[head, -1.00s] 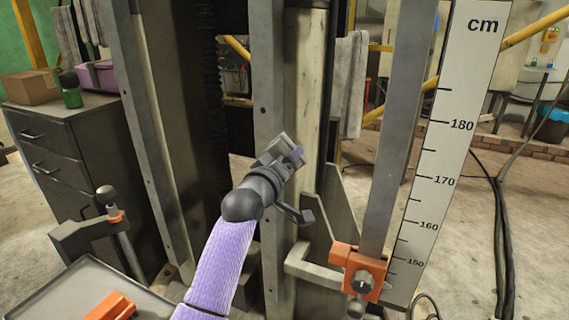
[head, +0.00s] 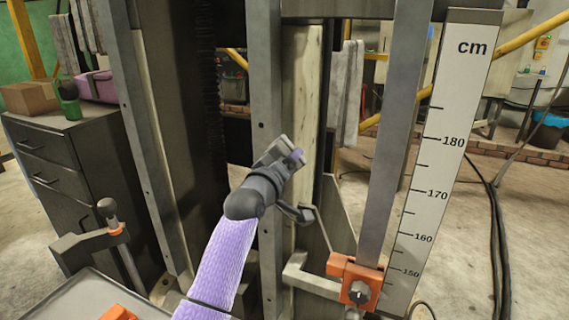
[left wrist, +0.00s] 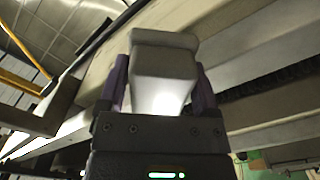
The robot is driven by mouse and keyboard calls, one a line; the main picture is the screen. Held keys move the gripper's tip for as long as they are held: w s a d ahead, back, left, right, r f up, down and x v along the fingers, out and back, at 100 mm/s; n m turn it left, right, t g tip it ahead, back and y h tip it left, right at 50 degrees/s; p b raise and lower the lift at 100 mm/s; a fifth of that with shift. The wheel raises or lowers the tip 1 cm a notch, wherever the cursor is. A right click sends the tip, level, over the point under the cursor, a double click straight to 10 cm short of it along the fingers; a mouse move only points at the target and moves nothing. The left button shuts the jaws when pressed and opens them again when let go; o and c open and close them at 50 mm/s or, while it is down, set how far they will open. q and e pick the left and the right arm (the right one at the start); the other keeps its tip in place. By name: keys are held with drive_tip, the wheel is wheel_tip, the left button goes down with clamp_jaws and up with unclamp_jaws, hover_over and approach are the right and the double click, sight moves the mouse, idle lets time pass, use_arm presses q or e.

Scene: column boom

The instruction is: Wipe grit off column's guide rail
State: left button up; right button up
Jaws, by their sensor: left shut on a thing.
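The column has a pale cream guide rail strip (head: 303,90) between dark and grey steel uprights. Another cream strip (head: 157,130) runs down the left side of the column. My left gripper (head: 285,158) is in front of the right-hand cream strip, about midway down its visible length. It is shut on a grey pad (left wrist: 163,65), which sits between its two purple fingers in the left wrist view. I cannot tell whether the pad touches the strip. Grit on the strip is too small to make out. My right gripper is in neither view.
A centimetre scale board (head: 443,170) and an orange clamp (head: 355,280) stand to the right. Grey cloths (head: 347,95) hang beside the column. A lever (head: 112,225) and a tray (head: 75,297) are at the lower left. A dark drawer cabinet (head: 60,155) stands behind.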

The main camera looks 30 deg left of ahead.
use_arm(q)
wheel_tip(320, 180, up, 2)
drive_tip(key=shift+p, duration=0.5)
drive_tip(key=shift+w, duration=0.1)
wheel_tip(320, 180, down, 4)
drive_tip(key=shift+f+b, duration=0.25)
drive_tip(key=shift+b, duration=0.8)
drive_tip(key=s+p, duration=0.5)
drive_tip(key=p, duration=0.1)
drive_tip(key=shift+s+d, duration=0.2)
drive_tip(key=shift+s, duration=0.2)
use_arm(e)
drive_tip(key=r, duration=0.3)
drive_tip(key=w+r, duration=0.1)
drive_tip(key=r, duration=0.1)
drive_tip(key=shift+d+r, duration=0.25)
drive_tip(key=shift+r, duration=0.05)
